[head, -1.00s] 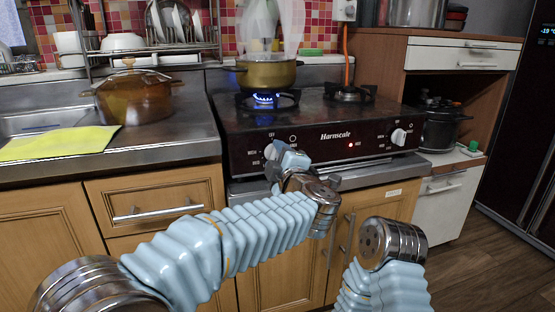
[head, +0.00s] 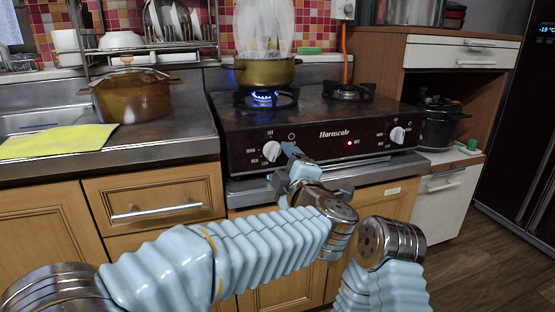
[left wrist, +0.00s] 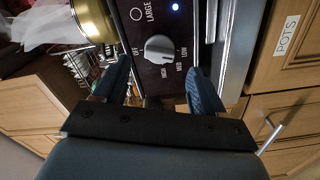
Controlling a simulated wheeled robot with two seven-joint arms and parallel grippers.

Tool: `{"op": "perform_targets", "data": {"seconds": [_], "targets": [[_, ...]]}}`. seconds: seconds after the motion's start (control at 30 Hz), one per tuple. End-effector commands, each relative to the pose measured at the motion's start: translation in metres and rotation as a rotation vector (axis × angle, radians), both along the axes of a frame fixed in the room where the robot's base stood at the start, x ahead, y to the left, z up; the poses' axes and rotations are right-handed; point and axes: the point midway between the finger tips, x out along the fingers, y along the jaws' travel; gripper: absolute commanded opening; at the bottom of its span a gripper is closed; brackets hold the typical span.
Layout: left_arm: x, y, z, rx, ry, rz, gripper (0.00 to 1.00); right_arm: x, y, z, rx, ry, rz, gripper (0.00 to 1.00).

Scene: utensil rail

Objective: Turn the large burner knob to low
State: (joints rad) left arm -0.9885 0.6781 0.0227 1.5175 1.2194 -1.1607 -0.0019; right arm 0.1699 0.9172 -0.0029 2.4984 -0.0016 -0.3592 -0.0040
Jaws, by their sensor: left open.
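The large burner knob (head: 271,151) is the white left knob on the dark stove front. In the left wrist view the knob (left wrist: 158,48) sits by the LARGE label, with OFF, HIGH, MED and LOW around it; I cannot tell exactly where it points. My left gripper (head: 283,165) is just right of and below the knob in the head view. In the left wrist view its open fingers (left wrist: 160,82) lie either side of the knob's line, apart from it. A blue flame (head: 265,98) burns under the gold pot (head: 265,74). My right gripper is not visible, only its arm.
The stove's right knob (head: 397,135) is beside a red light. A brown pot (head: 133,97) and yellow cloth (head: 58,142) are on the left counter. The right burner (head: 349,91) is empty.

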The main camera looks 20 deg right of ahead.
Motion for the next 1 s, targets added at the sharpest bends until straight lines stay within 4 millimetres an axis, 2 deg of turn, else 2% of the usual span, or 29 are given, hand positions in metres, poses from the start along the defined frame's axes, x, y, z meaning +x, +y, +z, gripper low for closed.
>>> {"op": "perform_targets", "data": {"seconds": [0.03,0.2,0.4,0.57,1.0], "targets": [[-0.014,-0.001,0.000,0.000,-0.001,-0.004,0.70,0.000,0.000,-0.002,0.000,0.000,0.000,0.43],[-0.054,-0.002,0.000,-0.001,-0.001,-0.004,0.70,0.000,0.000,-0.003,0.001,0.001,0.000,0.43],[-0.080,-0.003,0.000,-0.001,0.000,-0.001,0.70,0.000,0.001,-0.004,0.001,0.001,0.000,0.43],[-0.086,-0.003,0.000,0.000,0.001,0.000,0.70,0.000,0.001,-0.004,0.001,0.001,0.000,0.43],[-0.085,-0.003,0.000,0.000,0.000,0.000,0.70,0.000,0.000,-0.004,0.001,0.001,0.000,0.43]]}}
